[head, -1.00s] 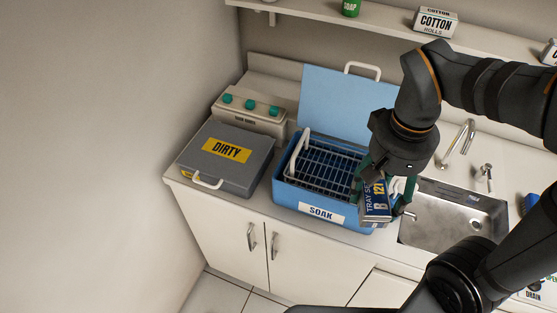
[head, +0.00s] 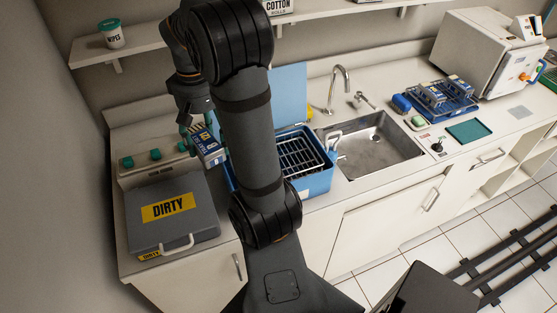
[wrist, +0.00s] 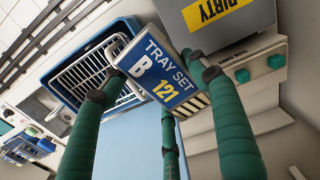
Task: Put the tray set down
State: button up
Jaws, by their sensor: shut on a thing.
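The tray set (head: 208,149), a box with a blue label reading "TRAY SET B 121", is held by my gripper (head: 196,130). In the wrist view my green fingers (wrist: 168,100) close around the tray set (wrist: 166,78), its label facing the camera. In the head view it hangs tilted above the counter, between the grey DIRTY box and the blue soak tub (head: 318,183). The tub is open with a wire basket (head: 300,155) inside. My arm hides much of the tub and its SOAK label.
The grey DIRTY box (head: 170,218) stands closed at the left, a unit with teal knobs (head: 150,170) behind it. Right of the tub are a sink (head: 370,145), a blue rack with tray sets (head: 442,110), a flat green mat (head: 470,131) and a white steriliser (head: 487,55).

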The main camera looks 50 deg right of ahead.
jog(key=s+d+f+m, duration=0.1)
jog(key=s+d, duration=0.2)
jog(key=d, duration=0.7)
jog(key=m+p, duration=0.1)
jog(key=m, duration=0.1)
send_near(295, 158)
jog(key=shift+f, duration=0.9)
notch_tip(295, 158, down, 4)
jog(key=shift+p, duration=0.6)
jog(key=shift+f, duration=0.3)
jog(key=shift+f, duration=0.15)
jog(key=o, duration=1.4)
